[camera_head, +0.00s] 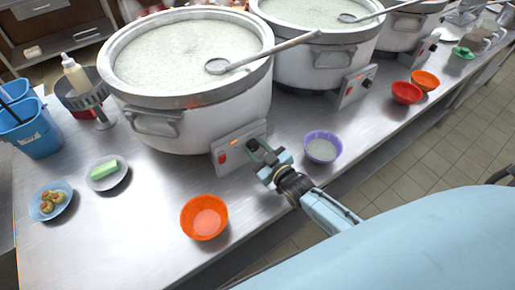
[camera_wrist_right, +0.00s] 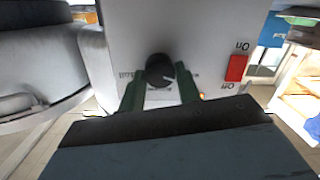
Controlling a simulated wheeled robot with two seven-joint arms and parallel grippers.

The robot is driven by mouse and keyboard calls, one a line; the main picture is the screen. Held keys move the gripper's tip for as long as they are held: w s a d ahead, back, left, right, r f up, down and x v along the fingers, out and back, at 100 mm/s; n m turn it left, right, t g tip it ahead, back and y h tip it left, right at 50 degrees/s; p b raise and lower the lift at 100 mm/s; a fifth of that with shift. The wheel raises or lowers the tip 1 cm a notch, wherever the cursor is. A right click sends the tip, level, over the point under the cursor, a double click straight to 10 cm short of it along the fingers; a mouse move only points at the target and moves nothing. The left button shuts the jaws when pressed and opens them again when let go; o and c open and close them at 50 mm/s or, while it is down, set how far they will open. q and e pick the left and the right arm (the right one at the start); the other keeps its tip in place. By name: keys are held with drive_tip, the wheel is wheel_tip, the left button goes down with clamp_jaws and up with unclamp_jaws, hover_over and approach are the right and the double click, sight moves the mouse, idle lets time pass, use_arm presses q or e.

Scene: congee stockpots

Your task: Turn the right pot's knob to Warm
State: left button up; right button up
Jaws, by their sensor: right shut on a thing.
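Three large white stockpots of congee stand in a row: the near-left one (camera_head: 190,115), the middle one (camera_head: 320,65) and the far-right one (camera_head: 405,28). The near-left pot has a grey control panel (camera_head: 228,146) with a red switch, which also shows in the wrist view (camera_wrist_right: 235,68). My right gripper (camera_head: 258,150) is at this panel, its green fingers shut on the black knob (camera_wrist_right: 160,70), one on each side. The middle pot's panel (camera_head: 354,86) stands apart from the gripper. My left gripper is out of view.
A purple bowl (camera_head: 322,147) stands close to the right of my right gripper. An orange bowl (camera_head: 204,217) is in front of the panel. Ladles rest across the pots. Red (camera_head: 406,92) and orange bowls sit farther right.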

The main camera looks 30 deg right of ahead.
idle(0.3)
drive_tip(key=o, duration=1)
drive_tip(key=shift+c, duration=0.2)
drive_tip(key=s+d+r, duration=0.1)
drive_tip(key=s+d, duration=0.1)
drive_tip(key=s, duration=1.1)
